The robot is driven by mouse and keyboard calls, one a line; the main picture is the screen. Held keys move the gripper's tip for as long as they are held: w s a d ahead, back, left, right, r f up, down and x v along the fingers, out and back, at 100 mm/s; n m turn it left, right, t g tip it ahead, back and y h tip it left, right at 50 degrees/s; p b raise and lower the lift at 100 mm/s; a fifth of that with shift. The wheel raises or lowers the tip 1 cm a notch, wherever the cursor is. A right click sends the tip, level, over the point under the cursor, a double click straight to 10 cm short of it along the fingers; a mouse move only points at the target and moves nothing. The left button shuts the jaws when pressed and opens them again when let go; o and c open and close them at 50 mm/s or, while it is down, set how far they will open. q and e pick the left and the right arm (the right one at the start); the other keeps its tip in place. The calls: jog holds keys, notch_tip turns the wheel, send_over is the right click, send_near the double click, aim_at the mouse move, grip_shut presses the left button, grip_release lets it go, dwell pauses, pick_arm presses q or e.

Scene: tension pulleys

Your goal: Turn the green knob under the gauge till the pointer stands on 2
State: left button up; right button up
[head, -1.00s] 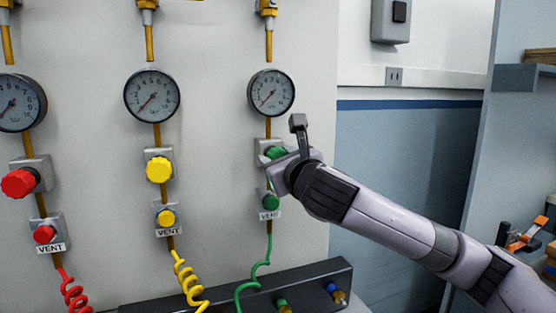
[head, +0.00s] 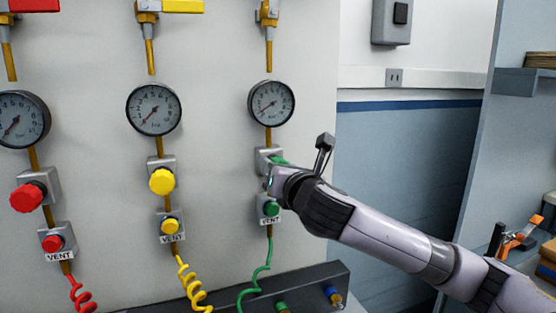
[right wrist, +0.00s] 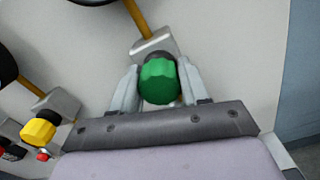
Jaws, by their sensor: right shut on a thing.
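In the head view only a green sliver of the knob (head: 279,160) shows behind my right gripper (head: 272,174). In the right wrist view my right gripper (right wrist: 158,88) is shut on the knob, one finger on each side. My left gripper is not in view.
A smaller green vent knob (head: 270,208) is just below my right gripper. Yellow (head: 162,181) and red (head: 27,197) knobs stand on the pipes to the left. A dark manifold bar (head: 300,284) runs below.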

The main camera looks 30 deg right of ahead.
jog(key=m, duration=0.1)
jog(key=m+p, duration=0.1)
jog(key=m, duration=0.1)
jog(key=shift+a+f, duration=0.1)
jog(key=shift+f, duration=0.15)
jog(key=shift+f+m+p, duration=0.1)
jog(key=shift+m+p, duration=0.45)
jog(key=shift+m, duration=1.05)
jog(key=shift+a, duration=0.1)
jog(key=o, duration=1.1)
jog(key=shift+c, duration=0.2)
jog(key=shift+s+r, duration=0.1)
jog(key=shift+r, duration=0.1)
jog(key=b+v, duration=0.1)
jog(key=v, duration=0.6)
